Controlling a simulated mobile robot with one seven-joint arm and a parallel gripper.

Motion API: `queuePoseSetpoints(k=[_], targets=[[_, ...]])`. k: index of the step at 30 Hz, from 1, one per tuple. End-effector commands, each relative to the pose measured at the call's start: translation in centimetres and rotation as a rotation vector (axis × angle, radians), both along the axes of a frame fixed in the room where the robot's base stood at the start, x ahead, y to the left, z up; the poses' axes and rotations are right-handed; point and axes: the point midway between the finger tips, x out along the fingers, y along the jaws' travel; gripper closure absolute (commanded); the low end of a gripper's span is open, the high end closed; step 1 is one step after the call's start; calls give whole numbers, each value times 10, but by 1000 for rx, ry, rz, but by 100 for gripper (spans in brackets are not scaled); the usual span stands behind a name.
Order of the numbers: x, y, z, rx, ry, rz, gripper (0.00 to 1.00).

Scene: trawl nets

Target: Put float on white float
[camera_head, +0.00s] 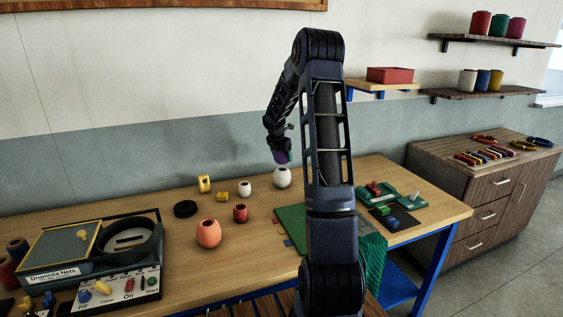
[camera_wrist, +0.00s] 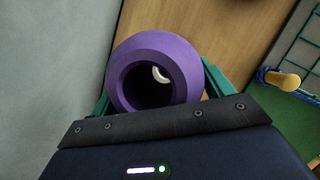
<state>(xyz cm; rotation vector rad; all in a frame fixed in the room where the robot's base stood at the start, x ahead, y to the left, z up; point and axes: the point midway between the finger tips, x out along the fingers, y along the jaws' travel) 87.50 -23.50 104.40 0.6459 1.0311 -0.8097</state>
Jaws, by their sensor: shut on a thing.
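My gripper (camera_wrist: 158,75) is shut on a purple float (camera_wrist: 180,55) with a dark hole through its middle. In the head view the purple float (camera_head: 281,156) shows only in part at the gripper's end, just above a large white float (camera_head: 282,177) on the table. Through the purple float's hole a bit of a white float (camera_wrist: 161,74) shows in the wrist view, off centre. I cannot tell whether the two floats touch. A smaller white float (camera_head: 244,189) stands to the left on the table.
An orange float (camera_head: 208,233), a red float (camera_head: 240,213), yellow pieces (camera_head: 204,183) and a black ring (camera_head: 185,209) stand to the left on the table. A green mat (camera_head: 291,222) with netting lies nearer. A net machine (camera_head: 90,260) fills the table's left end.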

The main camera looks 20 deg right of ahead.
Motion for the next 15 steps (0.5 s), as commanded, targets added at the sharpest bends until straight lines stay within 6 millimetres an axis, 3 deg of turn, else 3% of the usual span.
queuePoseSetpoints(k=[6, 15], targets=[[-1, 0, -30, 0, 4, 1, 46], [0, 0, -34, 0, 2, 1, 46]])
